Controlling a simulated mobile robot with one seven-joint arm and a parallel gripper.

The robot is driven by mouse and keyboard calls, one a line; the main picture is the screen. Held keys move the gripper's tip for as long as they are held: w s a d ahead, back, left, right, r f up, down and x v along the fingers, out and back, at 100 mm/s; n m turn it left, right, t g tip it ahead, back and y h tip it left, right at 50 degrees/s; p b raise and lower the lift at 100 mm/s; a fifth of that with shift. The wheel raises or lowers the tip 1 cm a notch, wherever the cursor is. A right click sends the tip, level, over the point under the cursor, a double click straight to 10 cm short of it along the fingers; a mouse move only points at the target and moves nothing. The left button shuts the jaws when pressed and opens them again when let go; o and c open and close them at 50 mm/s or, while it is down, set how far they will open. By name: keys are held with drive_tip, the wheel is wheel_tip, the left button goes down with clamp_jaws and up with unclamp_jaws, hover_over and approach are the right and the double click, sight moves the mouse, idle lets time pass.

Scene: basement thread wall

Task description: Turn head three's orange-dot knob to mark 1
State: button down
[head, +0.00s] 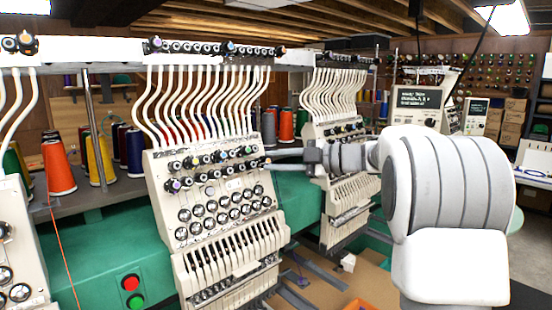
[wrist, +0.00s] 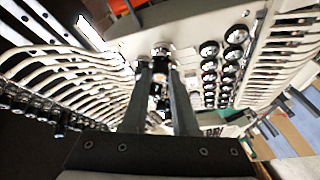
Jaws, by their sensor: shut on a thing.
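The embroidery head at the middle of the head view (head: 160,190) has a pale tilted panel with rows of dark knobs, some with coloured dots. My gripper (head: 270,162) reaches in from the right to the right end of its upper knob rows. In the wrist view, the two dark fingers of my gripper (wrist: 160,78) are shut on a dark knob with an orange dot (wrist: 159,89). In the head view that knob is too small and covered to make out its dot. The number marks around it cannot be read.
Another head (head: 335,130) stands close behind my wrist, to the right. White thread tubes rise above the panel. Orange, yellow and blue thread cones (head: 58,168) stand behind at left. Red and green buttons (head: 131,283) sit on the green beam. A screen (head: 418,95) is at the back.

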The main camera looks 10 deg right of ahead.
drive_tip(key=shift+r+n+g+p, duration=0.1)
drive_tip(key=shift+n+g+p, duration=0.35)
drive_tip(key=shift+n, duration=0.75)
drive_tip(key=c, duration=0.7)
unclamp_jaws()
drive_tip(key=v, duration=0.5)
drive_tip(key=b+v, duration=0.1)
drive_tip(key=v, duration=1.1)
drive_tip(key=shift+d+r+b, duration=0.1)
drive_tip(key=shift+r+b, duration=0.25)
drive_tip(key=shift+b, duration=0.05)
